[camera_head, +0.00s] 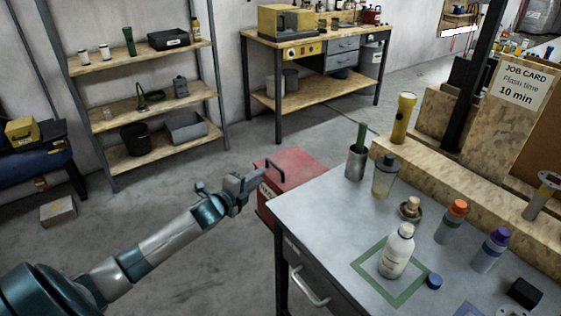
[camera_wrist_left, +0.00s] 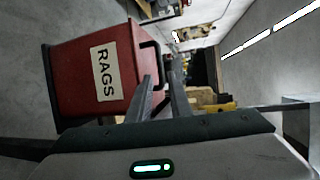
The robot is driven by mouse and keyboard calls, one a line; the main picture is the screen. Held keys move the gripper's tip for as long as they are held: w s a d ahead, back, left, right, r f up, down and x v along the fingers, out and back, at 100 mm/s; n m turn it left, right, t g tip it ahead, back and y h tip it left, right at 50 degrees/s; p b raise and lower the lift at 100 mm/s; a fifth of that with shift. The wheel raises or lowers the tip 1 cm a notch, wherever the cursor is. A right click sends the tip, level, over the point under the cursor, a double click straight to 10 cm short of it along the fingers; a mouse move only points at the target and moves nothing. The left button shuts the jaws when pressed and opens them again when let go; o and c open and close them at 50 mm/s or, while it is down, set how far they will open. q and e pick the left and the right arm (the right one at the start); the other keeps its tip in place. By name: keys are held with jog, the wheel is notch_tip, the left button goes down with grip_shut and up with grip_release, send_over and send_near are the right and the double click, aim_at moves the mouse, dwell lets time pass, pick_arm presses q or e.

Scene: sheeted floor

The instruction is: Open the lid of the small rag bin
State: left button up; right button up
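The small red rag bin (camera_head: 296,167) stands on the floor beyond the workbench's left corner, partly hidden by the bench. Its lid looks down, with a dark bar handle (camera_head: 276,169) on it. In the left wrist view the bin (camera_wrist_left: 85,70) shows its white RAGS label, and the handle (camera_wrist_left: 157,58) stands out from its lid side. My left gripper (camera_head: 257,181) is just left of the handle. In the left wrist view its two fingers (camera_wrist_left: 161,76) are apart, their tips close to the handle; I see no grip on it. My right gripper is not in view.
The grey workbench (camera_head: 330,215) with bottles and cups stands right of the bin, its drawer handle (camera_head: 310,287) facing left. A shelf rack (camera_head: 150,160) and a second bench (camera_head: 300,98) stand behind. The floor left of the bin is mostly clear.

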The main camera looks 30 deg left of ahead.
pick_arm(q)
jog(key=p, duration=0.2)
send_near(280, 161)
jog(key=w, duration=0.1)
jog(key=w+d+r, duration=0.1)
jog(key=w, duration=0.1)
jog(key=w+d, duration=0.1)
jog(key=w, duration=0.1)
jog(key=shift+d+r, duration=0.2)
jog(key=shift+r, duration=0.2)
jog(key=shift+w+f, duration=0.1)
jog(key=shift+w, duration=0.55)
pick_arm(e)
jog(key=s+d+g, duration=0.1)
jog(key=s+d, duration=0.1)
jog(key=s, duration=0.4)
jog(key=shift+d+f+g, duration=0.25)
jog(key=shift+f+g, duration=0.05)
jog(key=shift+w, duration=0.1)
pick_arm(q)
grip_shut()
